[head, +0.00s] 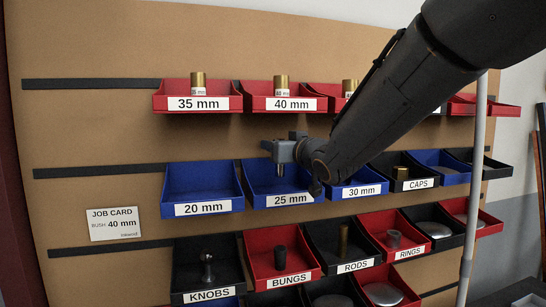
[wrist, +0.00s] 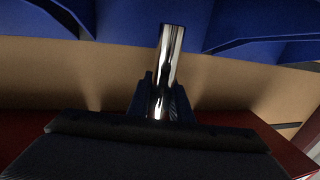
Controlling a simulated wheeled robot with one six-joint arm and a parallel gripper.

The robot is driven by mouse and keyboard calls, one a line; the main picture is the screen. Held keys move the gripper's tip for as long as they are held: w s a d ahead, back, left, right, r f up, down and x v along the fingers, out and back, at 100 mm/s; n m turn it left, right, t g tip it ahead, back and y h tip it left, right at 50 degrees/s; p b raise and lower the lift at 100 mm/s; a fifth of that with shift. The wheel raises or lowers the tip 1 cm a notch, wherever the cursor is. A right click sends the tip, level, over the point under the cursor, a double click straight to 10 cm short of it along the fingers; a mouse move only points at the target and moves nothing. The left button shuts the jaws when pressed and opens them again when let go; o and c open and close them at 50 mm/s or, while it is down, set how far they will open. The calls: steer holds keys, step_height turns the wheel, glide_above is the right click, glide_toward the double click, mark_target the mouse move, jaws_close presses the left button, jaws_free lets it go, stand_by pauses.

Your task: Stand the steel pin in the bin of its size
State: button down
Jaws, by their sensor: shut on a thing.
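My gripper (head: 282,156) is shut on the steel pin (head: 281,170), a shiny bare cylinder. The pin hangs upright below the jaws, in front of the opening of the blue 25 mm bin (head: 290,200). I cannot tell whether its lower end is inside the bin or in front of it. The wrist view shows the pin (wrist: 170,55) between the fingers (wrist: 162,103). The blue 20 mm bin (head: 208,208) is to the left and looks empty. The blue 30 mm bin (head: 356,191) is to the right, partly hidden by my arm.
Red bins above hold brass bushes, including 35 mm (head: 200,104) and 40 mm (head: 290,104). Black and red bins below hold knobs, bungs (head: 289,281), rods and rings. A job card (head: 113,224) reads "BUSH: 40 mm". A pale pole (head: 474,180) stands at the right.

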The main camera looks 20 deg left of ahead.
step_height(320, 180, down, 4)
steer(key=shift+r+p, duration=0.1)
steer(key=shift+p, duration=0.8)
steer(key=shift+w+p, duration=0.15)
steer(key=shift+p, duration=0.15)
steer(key=shift+a+f, duration=0.1)
steer(key=shift+f, duration=0.2)
steer(key=shift+f, duration=0.15)
steer(key=c, duration=1.6)
jaws_free()
